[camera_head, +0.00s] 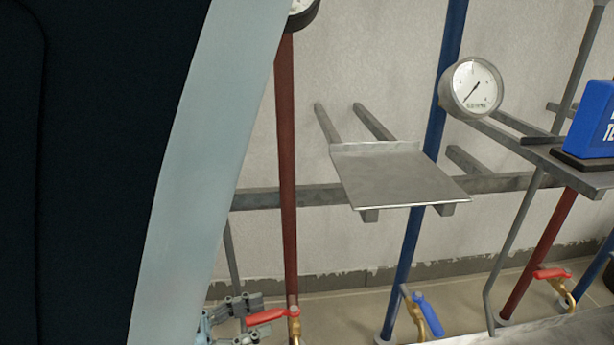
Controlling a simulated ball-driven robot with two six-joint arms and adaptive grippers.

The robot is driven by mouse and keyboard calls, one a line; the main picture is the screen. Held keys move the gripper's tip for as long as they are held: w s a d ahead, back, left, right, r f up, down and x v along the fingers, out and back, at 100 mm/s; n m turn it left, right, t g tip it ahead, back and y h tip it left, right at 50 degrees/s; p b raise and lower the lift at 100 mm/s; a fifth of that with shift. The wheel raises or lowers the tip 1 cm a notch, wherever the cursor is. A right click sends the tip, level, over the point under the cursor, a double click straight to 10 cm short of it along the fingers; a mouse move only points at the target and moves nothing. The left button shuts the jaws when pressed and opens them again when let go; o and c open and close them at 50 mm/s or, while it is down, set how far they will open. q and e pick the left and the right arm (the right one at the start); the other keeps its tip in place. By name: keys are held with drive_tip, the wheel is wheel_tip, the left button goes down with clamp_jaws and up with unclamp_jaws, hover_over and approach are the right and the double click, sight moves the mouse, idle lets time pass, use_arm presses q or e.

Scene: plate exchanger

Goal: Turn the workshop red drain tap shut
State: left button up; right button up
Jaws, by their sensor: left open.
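A red tap lever (265,317) on a brass body (295,325) is at the bottom of the left red pipe, low in the view. The lever points left, roughly level. My left gripper (247,319) is at the bottom edge, just left of this lever. It is open, with grey fingers near the lever's free end; whether they touch it I cannot tell. A second red tap lever (552,273) is on the right red pipe. The frames do not show which red tap is the drain. My right gripper is not in view.
A blue tap (428,314) is on the blue pipe (405,260). A metal shelf (400,178) juts from the wall above. A gauge (471,87) hangs right of it, and a blue box (594,120) sits on another shelf. My own large arm link covers the left side.

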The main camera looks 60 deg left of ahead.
use_arm(q)
drive_tip(key=s+a, duration=0.1)
drive_tip(key=s, duration=0.9)
drive_tip(key=shift+s+a, duration=0.25)
drive_tip(key=shift+a, duration=0.1)
